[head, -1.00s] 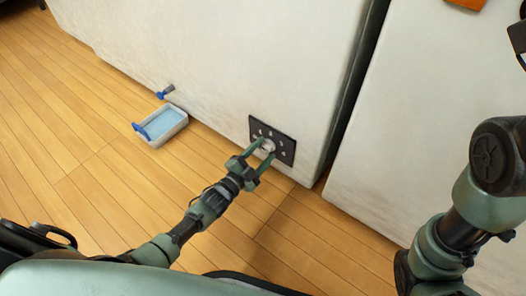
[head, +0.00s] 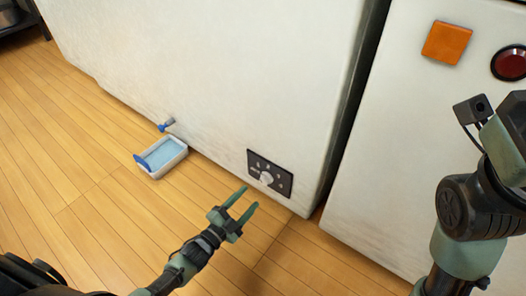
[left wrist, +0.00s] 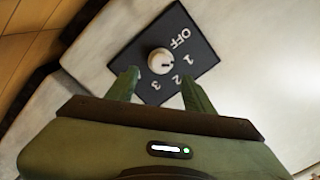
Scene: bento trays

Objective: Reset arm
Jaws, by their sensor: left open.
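My left gripper (head: 245,203) is open and empty, a little below and left of a dark control panel (head: 284,183) low on a white cabinet. A pale round knob (head: 266,178) sits on the panel. In the left wrist view the panel (left wrist: 192,50) shows "OFF" and numbers around the knob (left wrist: 160,61). The fingertips (left wrist: 160,86) appear on either side below the knob, apart from it. My right arm is at the right edge of the head view; its gripper cannot be made out clearly.
A white tray with blue liquid (head: 177,161) stands on the wooden floor beside a small blue-handled tap (head: 166,125). An orange square (head: 446,42) and a dark red round button (head: 511,63) are on the right cabinet.

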